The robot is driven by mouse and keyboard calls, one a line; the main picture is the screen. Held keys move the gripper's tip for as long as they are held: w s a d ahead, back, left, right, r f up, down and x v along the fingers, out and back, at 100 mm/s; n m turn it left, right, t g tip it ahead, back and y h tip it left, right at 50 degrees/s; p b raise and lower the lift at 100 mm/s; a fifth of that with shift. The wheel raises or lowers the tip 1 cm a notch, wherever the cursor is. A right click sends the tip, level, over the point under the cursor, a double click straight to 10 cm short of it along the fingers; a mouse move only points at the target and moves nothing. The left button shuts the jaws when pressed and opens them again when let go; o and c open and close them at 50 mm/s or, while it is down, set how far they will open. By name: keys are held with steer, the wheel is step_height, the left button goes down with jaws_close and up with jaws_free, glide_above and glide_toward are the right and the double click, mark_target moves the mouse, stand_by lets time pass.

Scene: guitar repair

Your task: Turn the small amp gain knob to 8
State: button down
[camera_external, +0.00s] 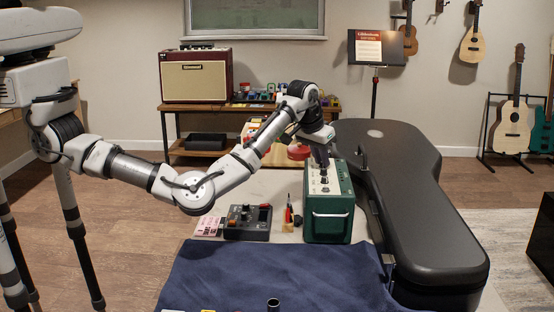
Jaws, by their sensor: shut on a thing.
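The small green amp (328,218) stands upright on the workbench, with a light control panel on top that carries several dark knobs (324,180) in a row. My gripper (320,160) points down at the far end of this panel. By its place there, it is shut on a knob at that end. The gripper's fingers and the arm above them hide that knob, so its pointer and number cannot be read. The panel's markings are too small to read. I cannot tell from this view which knob is the gain knob.
A large black guitar case (420,215) lies close to the amp's right. A dark pedal-like box (247,222) and small tools (289,215) are on its left. A blue cloth (270,275) covers the front. A red round object (298,152) sits behind the amp.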

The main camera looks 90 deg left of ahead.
steer(key=c, duration=1.3)
jaws_free()
steer(key=shift+c, duration=0.2)
steer(key=b+v, duration=0.2)
steer(key=v, duration=1.2)
